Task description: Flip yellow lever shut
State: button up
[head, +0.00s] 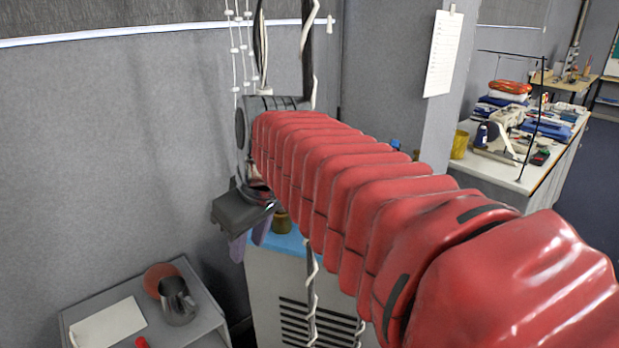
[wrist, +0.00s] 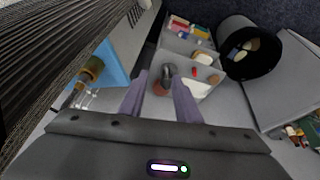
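No yellow lever can be made out for certain in either view. A brownish-yellow object (head: 281,222) stands on a blue surface (head: 288,243) behind my gripper in the head view. It also shows in the wrist view (wrist: 92,70), to the left of the fingers; its exact shape is unclear. My gripper (head: 250,240) hangs in the air with its fingers pointing down. In the wrist view its two purple fingers (wrist: 160,98) are spread apart, with nothing held between them. My red arm hides much of the middle of the head view.
A grey cart at lower left bears a metal jug (head: 178,302), a reddish disc (head: 160,278) and a pale sheet (head: 108,325). A dark round bin (wrist: 248,52) stands at upper right in the wrist view. White cords (head: 312,290) hang near my arm.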

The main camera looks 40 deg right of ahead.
jog(key=w+d+r+n, duration=0.2)
jog(key=w+d+r, duration=0.15)
jog(key=d, duration=0.35)
jog(key=w+d+r+n, duration=0.1)
jog(key=w+d+r, duration=0.25)
jog(key=d, duration=0.35)
jog(key=w+d+r+n+y, duration=0.1)
jog(key=d+n, duration=0.3)
jog(key=d, duration=1.4)
jog(key=shift+w+d+r+y, duration=0.15)
jog(key=shift+w+d+y, duration=0.1)
jog(key=shift+d+y, duration=0.15)
jog(key=shift+a, duration=0.1)
jog(key=x, duration=1.4)
jog(key=shift+r, duration=0.1)
jog(key=shift+c, duration=0.3)
grip_shut()
